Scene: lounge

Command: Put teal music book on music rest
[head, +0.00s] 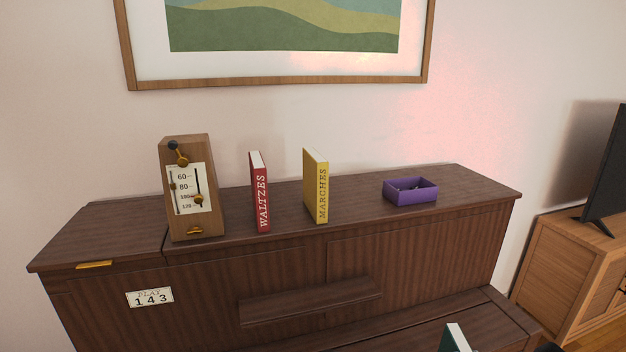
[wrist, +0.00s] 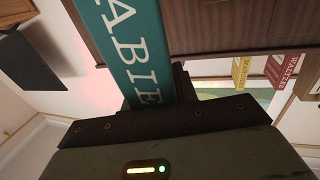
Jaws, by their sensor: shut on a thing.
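The teal music book (wrist: 128,45) fills the upper middle of the wrist view, with the pale letters "ABIE" readable on its spine. My gripper (wrist: 160,103) is shut on this book. In the head view only a top corner of the teal book (head: 455,338) shows at the bottom edge, with pale pages and a dark teal cover; the rest is cut off. The music rest (head: 311,307) looks to be the narrow wooden ledge on the piano's front, and it is bare. The book is to the right of this ledge in the head view, apart from it.
On the piano top (head: 355,217) stand a wooden metronome (head: 190,190), a red WALTZES book (head: 260,195), a yellow MARCHES book (head: 316,188) and an open purple box (head: 410,191). A cabinet (head: 570,270) with a dark screen is right.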

